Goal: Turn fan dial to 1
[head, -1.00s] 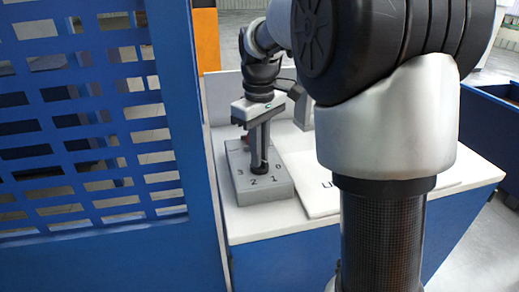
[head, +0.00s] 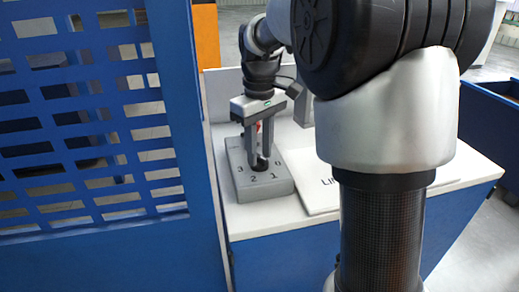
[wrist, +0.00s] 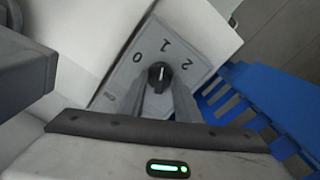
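The fan dial (wrist: 158,76) is a round black knob with a white pointer line, on a grey box (head: 281,185) marked 0, 1, 2 and 3. In the wrist view the line points up, roughly at the 1. My gripper (head: 260,157) points down at the dial from above. In the wrist view its two fingers (wrist: 161,90) come down on either side of the knob and appear shut on it. The exact contact is hard to see. The 3 is hidden in the wrist view but shows in the head view.
The box stands on a white tabletop (head: 310,226) with a blue front. A blue slotted panel (head: 190,247) rises close on the left. A small red part shows behind the fingers.

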